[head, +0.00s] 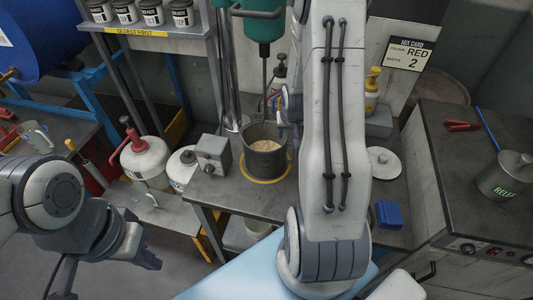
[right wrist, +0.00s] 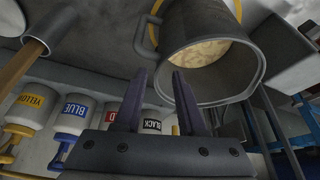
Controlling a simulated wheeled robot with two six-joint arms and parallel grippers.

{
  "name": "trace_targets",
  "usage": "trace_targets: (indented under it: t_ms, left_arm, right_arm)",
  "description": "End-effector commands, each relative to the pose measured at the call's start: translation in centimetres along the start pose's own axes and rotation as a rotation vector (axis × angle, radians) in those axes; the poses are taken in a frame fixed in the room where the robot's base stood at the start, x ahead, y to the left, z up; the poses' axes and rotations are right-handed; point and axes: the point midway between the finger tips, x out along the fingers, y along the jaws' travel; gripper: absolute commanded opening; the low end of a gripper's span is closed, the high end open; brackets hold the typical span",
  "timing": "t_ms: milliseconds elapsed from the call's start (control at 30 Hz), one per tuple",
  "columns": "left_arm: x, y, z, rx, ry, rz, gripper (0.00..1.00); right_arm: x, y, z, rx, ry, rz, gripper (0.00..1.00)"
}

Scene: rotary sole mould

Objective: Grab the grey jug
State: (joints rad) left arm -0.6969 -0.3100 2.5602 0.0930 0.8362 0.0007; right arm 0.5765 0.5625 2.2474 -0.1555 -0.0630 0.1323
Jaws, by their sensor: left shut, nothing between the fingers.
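The grey jug (head: 266,161) stands upright on a yellow ring on the workbench, under the green mixer, with a pale cream content inside. In the right wrist view the jug (right wrist: 222,88) is close ahead, its mouth and side handle (right wrist: 146,36) showing. My right gripper (right wrist: 160,76) is open, its fingertips just short of the jug near the handle, with nothing seen between them. In the head view my right arm hides most of that gripper. My left gripper (head: 150,262) is shut and empty at the lower left, well away from the jug.
The mixer (head: 264,28) hangs above the jug. A grey control box (head: 213,153) stands left of it and a white lid (head: 383,162) right. A blue block (head: 389,214) lies on the bench. A grey release pot (head: 505,176) is at far right.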

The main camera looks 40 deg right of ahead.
Motion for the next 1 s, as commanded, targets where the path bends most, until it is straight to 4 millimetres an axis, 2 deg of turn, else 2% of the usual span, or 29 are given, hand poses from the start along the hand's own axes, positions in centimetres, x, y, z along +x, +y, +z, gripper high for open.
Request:
trace_targets:
  t_ms: [100,333,633,967,1000]
  left_arm:
    - [0.1,0.0,0.0,0.000,0.000,0.000,0.00]
    - [-0.1,0.0,0.0,0.000,0.000,0.000,0.00]
    - [-1.1,0.1,-0.1,0.002,0.000,0.000,0.00]
    - [-1.1,0.1,-0.1,0.002,0.000,0.000,0.00]
    - [-1.1,0.1,-0.1,0.002,0.000,0.000,0.00]
  right_arm:
    - [1.7,0.0,0.1,0.001,-0.003,0.000,0.40]
    - [3.2,0.0,0.0,-0.001,-0.004,0.000,0.40]
    - [7.0,0.0,0.0,-0.001,-0.004,0.000,0.40]
    - [7.5,0.0,0.0,-0.002,-0.001,0.000,0.40]
    - [7.5,0.0,0.0,-0.002,-0.001,0.000,0.24]
